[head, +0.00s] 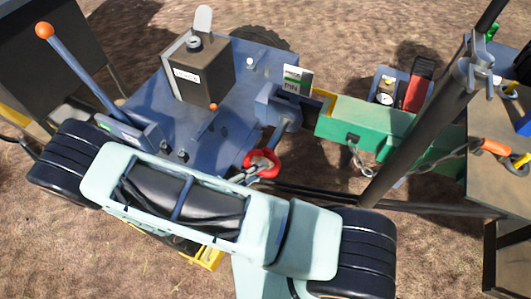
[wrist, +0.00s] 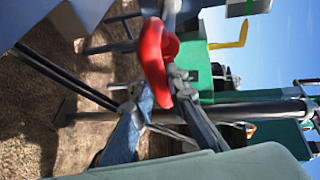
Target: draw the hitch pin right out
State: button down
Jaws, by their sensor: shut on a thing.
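The hitch pin's red handle (head: 264,157) shows near the middle of the head view, beside the blue tractor hitch (head: 277,112). In the wrist view the red handle (wrist: 152,55) is large and near the top. My gripper (head: 248,174) reaches it from the lower left and is shut on it. In the wrist view the gripper's fingers (wrist: 165,82) meet at the handle's lower part. The green drawbar (head: 365,125) lies to the right of the hitch. The pin's shank is not clear in either view, so I cannot tell how deep it sits.
A chain (head: 358,155) hangs from the drawbar. A dark sloping tube (head: 425,125) stands to its right. A lever with an orange knob (head: 44,30) and a dark box (head: 202,68) are on the blue tractor. Bare brown ground (head: 350,25) lies behind.

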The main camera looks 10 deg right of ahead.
jog(key=shift+s+a, duration=0.2)
jog(key=shift+s, duration=0.05)
jog(key=c, duration=1.9)
grip_release()
jog(key=shift+a, duration=0.1)
jog(key=v, duration=1.2)
jog(key=shift+r, duration=0.1)
